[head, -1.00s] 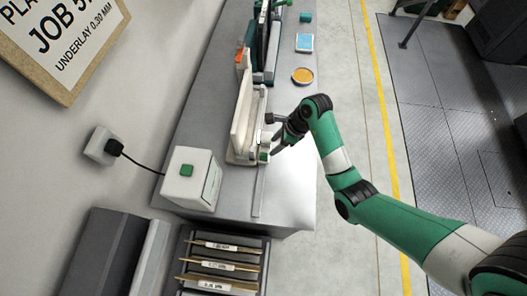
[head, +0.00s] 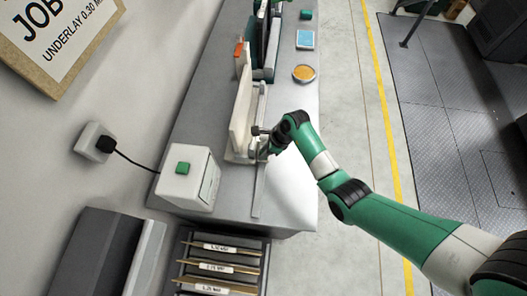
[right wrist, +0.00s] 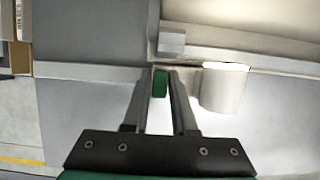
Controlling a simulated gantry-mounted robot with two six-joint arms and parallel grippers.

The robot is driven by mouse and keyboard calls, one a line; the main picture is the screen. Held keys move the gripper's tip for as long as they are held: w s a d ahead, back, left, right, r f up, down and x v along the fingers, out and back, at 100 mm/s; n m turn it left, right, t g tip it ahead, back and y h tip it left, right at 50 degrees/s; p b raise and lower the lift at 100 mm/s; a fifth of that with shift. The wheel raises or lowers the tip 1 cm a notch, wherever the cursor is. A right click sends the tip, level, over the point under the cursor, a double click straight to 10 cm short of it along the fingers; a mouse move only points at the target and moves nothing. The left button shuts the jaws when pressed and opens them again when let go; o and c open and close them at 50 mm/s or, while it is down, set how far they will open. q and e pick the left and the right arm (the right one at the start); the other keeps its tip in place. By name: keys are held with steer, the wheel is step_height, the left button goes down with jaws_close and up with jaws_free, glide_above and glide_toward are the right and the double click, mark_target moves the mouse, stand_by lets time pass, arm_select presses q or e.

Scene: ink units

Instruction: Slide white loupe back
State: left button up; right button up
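A white cylinder (right wrist: 224,88), which looks like the white loupe, stands just right of my right fingers in the right wrist view. A green tab (right wrist: 160,84) shows between the fingertips of my right gripper (right wrist: 161,75). A finger lies on each side of the tab; whether both press on it is unclear. In the head view my right gripper (head: 264,146) is at the low right side of the upright white plate unit (head: 242,118) on the bench, and it hides the loupe there. My left gripper is in neither current view.
A white box with a green button (head: 184,169) stands on the grey bench (head: 207,85), its cable running to a wall socket. An orange tin (head: 303,73) and a blue pack (head: 305,39) lie farther back. A rack with labelled strips (head: 217,267) is in front.

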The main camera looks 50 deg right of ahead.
jaws_close()
stand_by(1.1)
